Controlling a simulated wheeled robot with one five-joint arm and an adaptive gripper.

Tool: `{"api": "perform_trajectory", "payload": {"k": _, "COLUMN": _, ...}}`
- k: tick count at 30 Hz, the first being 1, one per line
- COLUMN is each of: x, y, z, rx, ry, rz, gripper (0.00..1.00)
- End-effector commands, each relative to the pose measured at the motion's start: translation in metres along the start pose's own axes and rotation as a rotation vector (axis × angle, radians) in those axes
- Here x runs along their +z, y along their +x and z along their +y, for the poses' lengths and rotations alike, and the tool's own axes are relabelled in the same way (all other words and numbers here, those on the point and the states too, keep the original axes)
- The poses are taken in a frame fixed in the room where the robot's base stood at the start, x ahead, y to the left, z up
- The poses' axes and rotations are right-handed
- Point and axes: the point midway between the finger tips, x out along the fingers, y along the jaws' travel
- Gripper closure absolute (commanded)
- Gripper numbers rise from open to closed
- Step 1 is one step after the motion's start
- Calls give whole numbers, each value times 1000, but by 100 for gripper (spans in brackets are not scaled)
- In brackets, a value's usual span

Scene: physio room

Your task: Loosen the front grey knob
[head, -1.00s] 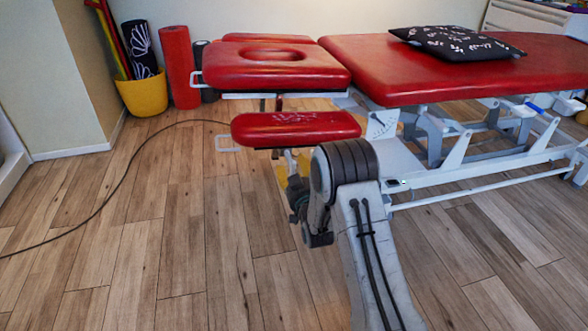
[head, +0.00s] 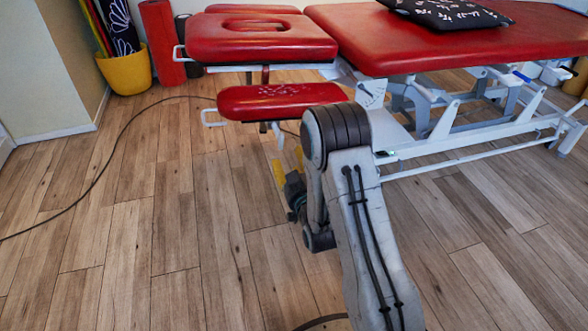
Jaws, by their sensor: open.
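The red treatment table (head: 450,40) stands ahead, with a face-hole headrest (head: 258,38) at its left end. A lower red armrest pad (head: 280,101) hangs below the headrest, and a grey metal fitting (head: 277,134) shows under it. I cannot make out a distinct grey knob; the fitting is small and my arm hides part of the area to its right. My gripper (head: 287,159), with yellow fingers, is open and empty. It appears just below the armrest pad and the fitting in the picture, with its fingers apart.
A black cable (head: 127,150) curves across the wooden floor at the left, and another piece shows at the bottom (head: 320,321). A yellow bucket (head: 125,72) and a red roll (head: 160,45) stand at the back left. A patterned black cushion (head: 445,13) lies on the table. The left floor is otherwise clear.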

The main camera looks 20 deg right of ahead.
Motion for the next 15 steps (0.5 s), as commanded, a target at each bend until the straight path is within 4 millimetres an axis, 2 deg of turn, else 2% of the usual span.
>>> {"api": "perform_trajectory", "payload": {"k": 6, "x": 0, "y": -22, "z": 0, "rx": 0, "ry": 0, "rz": -1, "gripper": 49}}
{"api": "perform_trajectory", "payload": {"k": 15, "x": 0, "y": -31, "z": 0, "rx": 0, "ry": 0, "rz": 0, "gripper": 49}}
